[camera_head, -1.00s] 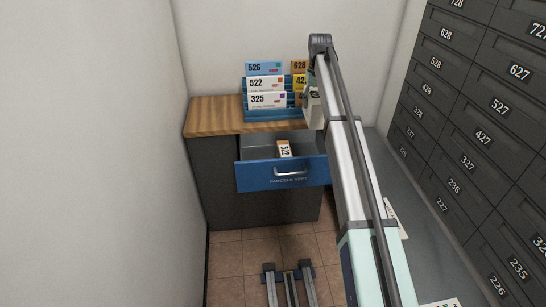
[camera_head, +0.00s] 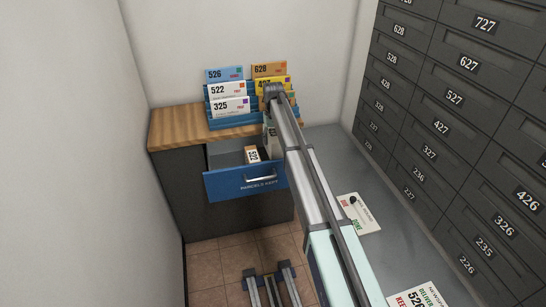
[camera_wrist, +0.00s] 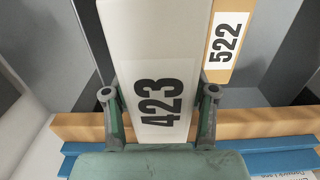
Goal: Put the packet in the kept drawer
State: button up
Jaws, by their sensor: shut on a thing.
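The packet is white with the number 423 (camera_wrist: 152,40). My gripper (camera_wrist: 160,92) is shut on it, one finger on each side, in the wrist view. The kept drawer (camera_head: 225,187) has a blue front lettered PARCELS KEPT and stands pulled open under the wooden counter. A tan packet with a 522 label (camera_head: 252,155) stands in the drawer; it also shows right of the held packet in the wrist view (camera_wrist: 221,70). How deep the packet's lower end reaches is not visible.
The wooden counter (camera_head: 175,127) carries a blue rack of numbered cards (camera_head: 228,107) just above the drawer; the counter edge lies close to my gripper. A grey table (camera_head: 325,160) with printed cards (camera_head: 358,215) is at right, before numbered mailboxes (camera_head: 450,97).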

notch_tip(320, 180, down, 11)
jog(key=shift+r+p, duration=0.2)
jog(key=shift+p, duration=0.25)
jog(key=shift+f, duration=0.2)
jog(key=o, duration=1.4)
notch_tip(320, 180, up, 12)
jog(key=shift+r+b, duration=0.25)
jog(key=shift+b, duration=0.45)
